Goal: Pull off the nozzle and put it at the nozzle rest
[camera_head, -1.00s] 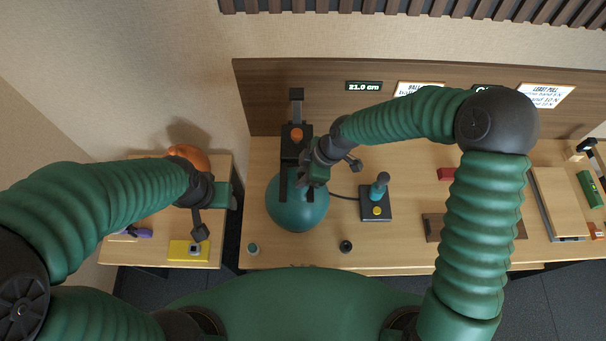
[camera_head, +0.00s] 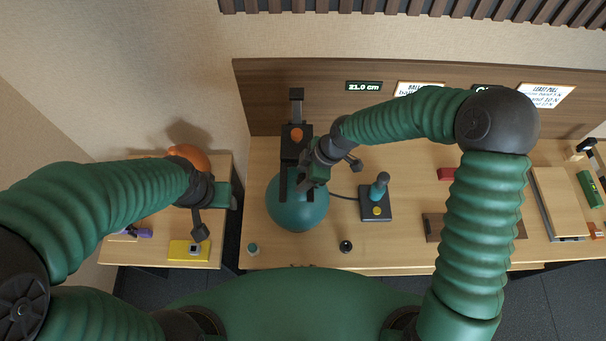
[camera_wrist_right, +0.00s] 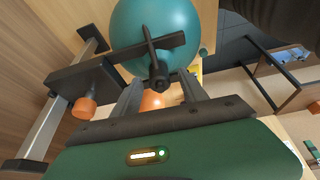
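A round teal ball, likely a balloon (camera_head: 302,214), sits between the dark jaws of a measuring slide (camera_head: 297,150); it also shows in the right wrist view (camera_wrist_right: 190,35). My right gripper (camera_head: 316,178) is at the ball's upper right side. In the right wrist view its two grey fingers (camera_wrist_right: 160,82) stand apart, on either side of a slim dark fitting, perhaps the nozzle (camera_wrist_right: 158,68). I cannot tell whether they touch it. A thin dark hose runs from near this gripper to the pump (camera_head: 369,212). My left gripper (camera_head: 198,222) is over the left table; its fingers are unclear.
An orange round object (camera_head: 190,155) and a yellow block (camera_head: 181,251) are on the left table. A small black piece (camera_head: 345,246) and a small teal piece (camera_head: 253,248) stand at the main table's front edge. A wooden board stands behind.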

